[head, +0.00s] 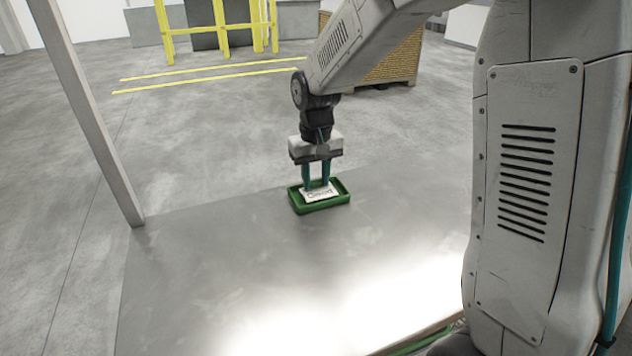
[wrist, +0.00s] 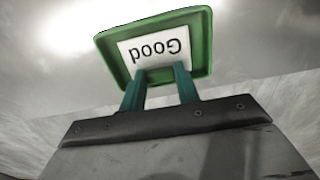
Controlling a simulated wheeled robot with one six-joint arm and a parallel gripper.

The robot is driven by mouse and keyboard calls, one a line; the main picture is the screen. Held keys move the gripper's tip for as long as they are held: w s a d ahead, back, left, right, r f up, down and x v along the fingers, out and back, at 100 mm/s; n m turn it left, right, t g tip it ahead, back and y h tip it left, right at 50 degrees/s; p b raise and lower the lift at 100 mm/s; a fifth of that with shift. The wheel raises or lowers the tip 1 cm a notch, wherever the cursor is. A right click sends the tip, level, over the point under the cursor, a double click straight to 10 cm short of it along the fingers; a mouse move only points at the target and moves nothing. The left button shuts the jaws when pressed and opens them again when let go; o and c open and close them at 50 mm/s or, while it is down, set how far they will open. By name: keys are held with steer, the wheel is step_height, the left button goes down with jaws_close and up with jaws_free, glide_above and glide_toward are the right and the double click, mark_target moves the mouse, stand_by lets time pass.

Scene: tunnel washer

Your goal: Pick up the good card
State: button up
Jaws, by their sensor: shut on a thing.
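The good card is a white card (head: 320,194) with the word "Good" on it, lying in a shallow green tray (head: 320,206) on the grey table. The card also shows in the wrist view (wrist: 154,47), its word upside down, with the green tray (wrist: 206,45) around it. My gripper (head: 317,187) points down into the tray with its two teal fingers at the card. It is shut on the card, and the fingertips (wrist: 160,72) hide the card's near edge. I cannot tell whether the card is lifted off the tray floor.
The grey table (head: 240,270) is otherwise bare, with a bright glare at its front. A grey post (head: 90,110) stands at its left corner. Beyond are a yellow frame (head: 215,28), yellow floor lines (head: 205,76) and a crate (head: 393,60).

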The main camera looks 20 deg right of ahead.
step_height(320, 180, up, 2)
steer(key=shift+r, duration=0.2)
steer(key=s, duration=0.5)
steer(key=s+a+r, duration=0.1)
steer(key=s, duration=1)
steer(key=shift+a+r, duration=0.25)
steer(key=shift+a, duration=0.05)
